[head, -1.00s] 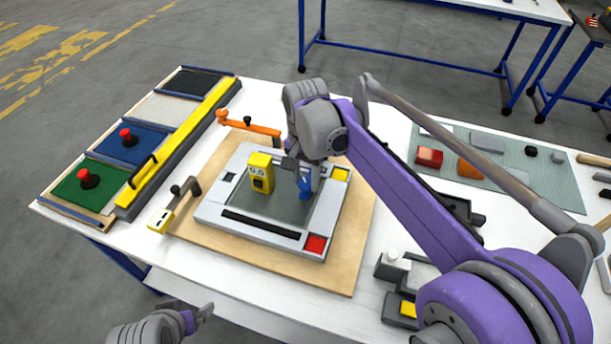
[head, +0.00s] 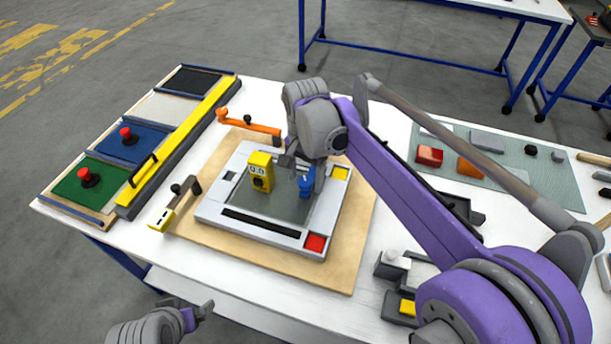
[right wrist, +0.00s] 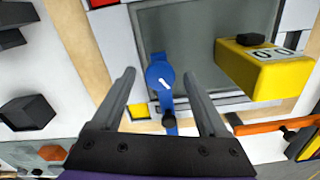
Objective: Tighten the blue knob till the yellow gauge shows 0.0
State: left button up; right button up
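The blue knob (head: 305,187) stands on the grey plate of the white frame (head: 240,240). In the right wrist view the knob (right wrist: 160,78) has a round head with a white mark and an arm pointing down the picture. The yellow gauge (head: 260,160) stands beside it and its display appears to read 0.0; in the wrist view the gauge (right wrist: 265,72) is turned around. My right gripper (right wrist: 159,74) is open, with its fingers on either side of the knob and visible gaps to both. My left gripper (head: 203,311) is at the bottom edge, away from the frame; its opening is unclear.
A wooden board (head: 345,265) lies under the frame. An orange handle (head: 250,124) is behind it, and a small yellow-ended lever (head: 165,213) is to its left. Trays with red buttons and a yellow bar (head: 170,150) line the left. A mat with blocks (head: 515,160) is right.

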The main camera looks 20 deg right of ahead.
aim_at(306, 181)
pick_arm(q)
jog(key=shift+w+r+p, duration=0.15)
jog(key=shift+r+p, duration=0.3)
jog(key=shift+r, duration=0.1)
pick_arm(e)
notch_tip(306, 181, up, 11)
jog(key=shift+f, duration=0.2)
dwell(0.3)
